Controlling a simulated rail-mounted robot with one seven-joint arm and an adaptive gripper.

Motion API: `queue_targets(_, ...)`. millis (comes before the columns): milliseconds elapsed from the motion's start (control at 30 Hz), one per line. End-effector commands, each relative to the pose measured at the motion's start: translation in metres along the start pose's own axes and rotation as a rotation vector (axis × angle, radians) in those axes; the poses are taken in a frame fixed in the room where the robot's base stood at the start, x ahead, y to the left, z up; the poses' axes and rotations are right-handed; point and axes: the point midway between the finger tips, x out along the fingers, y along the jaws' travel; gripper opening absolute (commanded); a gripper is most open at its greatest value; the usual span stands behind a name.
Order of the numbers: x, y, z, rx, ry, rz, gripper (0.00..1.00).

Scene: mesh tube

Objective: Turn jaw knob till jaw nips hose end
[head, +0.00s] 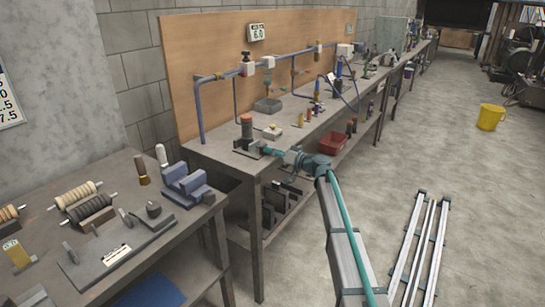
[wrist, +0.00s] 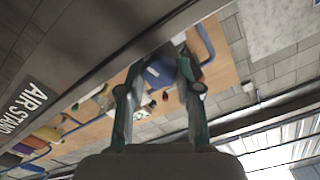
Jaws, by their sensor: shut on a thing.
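My gripper (head: 266,151) reaches in over the front edge of the long bench, at its near left end. Its teal fingers end at the foot of a small fixture (head: 246,132) with a dark base and an upright brown cylinder. In the wrist view my gripper (wrist: 160,62) has a finger on each side of a blue part (wrist: 160,74). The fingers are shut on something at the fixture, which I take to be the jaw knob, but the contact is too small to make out. I cannot make out the hose end or the jaw's gap.
The long bench (head: 222,150) carries blue pipework (head: 245,70), a small block (head: 272,132) and several bottles. A red bin (head: 331,144) sits below. A nearer table at left holds a blue-grey vice (head: 186,186) and spools. Rails (head: 425,240) and a yellow bucket (head: 490,117) are on open floor.

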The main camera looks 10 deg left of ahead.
Motion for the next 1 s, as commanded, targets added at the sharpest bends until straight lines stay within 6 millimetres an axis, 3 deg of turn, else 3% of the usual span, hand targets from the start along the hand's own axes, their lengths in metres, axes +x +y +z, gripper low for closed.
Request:
queue_targets(333,-0.0002,0.0005,0.0007,0.149,-0.001,0.0,0.0)
queue_targets(833,-0.0001,0.0001,0.0,0.17,-0.001,0.0,0.0)
queue_targets(867,-0.0001,0.0002,0.0,0.17,-0.001,0.0,0.39)
queue_targets(1000,-0.0001,0.0002,0.0,0.17,-0.001,0.0,0.59)
